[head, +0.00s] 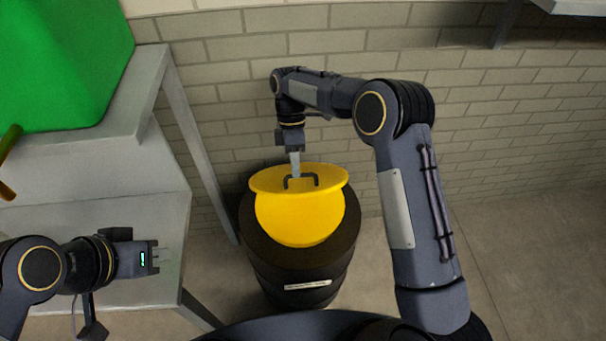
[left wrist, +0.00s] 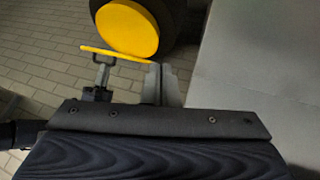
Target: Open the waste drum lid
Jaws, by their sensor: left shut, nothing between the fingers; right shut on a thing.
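The dark waste drum (head: 300,272) stands on the floor against the wall. A round yellow surface (head: 300,220) shows at its top. The yellow lid (head: 265,181) is tilted up above that surface, with a dark handle (head: 314,180) on it. My right gripper (head: 295,172) reaches down from above and is shut on the lid handle. The left wrist view shows the raised lid (left wrist: 115,53) nearly edge-on, apart from the yellow round surface over much of its width. My left gripper (head: 160,258) is shut and empty, left of the drum, over the grey bench.
The grey bench (head: 90,235) stands left of the drum, its leg close to the drum side. A green container (head: 60,60) sits on a higher shelf (head: 140,95) at the upper left. A brick wall (head: 225,105) is behind the drum. The floor at the right (head: 540,230) is clear.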

